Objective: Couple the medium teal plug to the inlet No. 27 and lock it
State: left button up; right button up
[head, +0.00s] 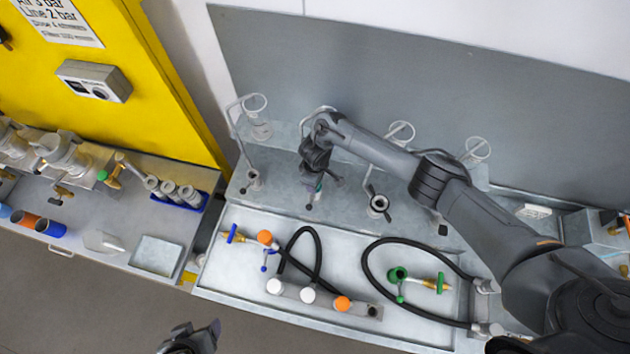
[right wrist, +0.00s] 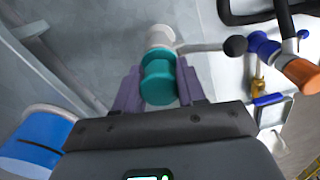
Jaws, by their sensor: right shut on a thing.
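The teal plug (right wrist: 158,84) is held between the two purple fingers of my right gripper (right wrist: 157,92). In the head view, my right gripper (head: 316,178) points down at the second inlet stub from the left, and the plug is mostly hidden. The pale inlet (right wrist: 159,37) lies directly beyond the plug, in line with it. They appear to meet, but I cannot tell how deep the plug sits. A lever with a black knob (right wrist: 235,47) sticks out beside the inlet. No inlet number is legible. My left gripper (head: 192,338) is at the bottom edge, partly cut off, away from the bench.
Other inlets with levers stand at left (head: 253,180) and right (head: 378,203). The front tray holds an orange plug with a blue-handled valve (head: 264,238), a green plug (head: 398,274), black hoses (head: 365,265) and a capped rack (head: 325,298). A yellow cabinet (head: 130,60) stands left.

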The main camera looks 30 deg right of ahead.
jog(key=shift+f, duration=0.35)
dwell(0.3)
jog(key=o, duration=1.1)
jog(key=shift+o, duration=0.3)
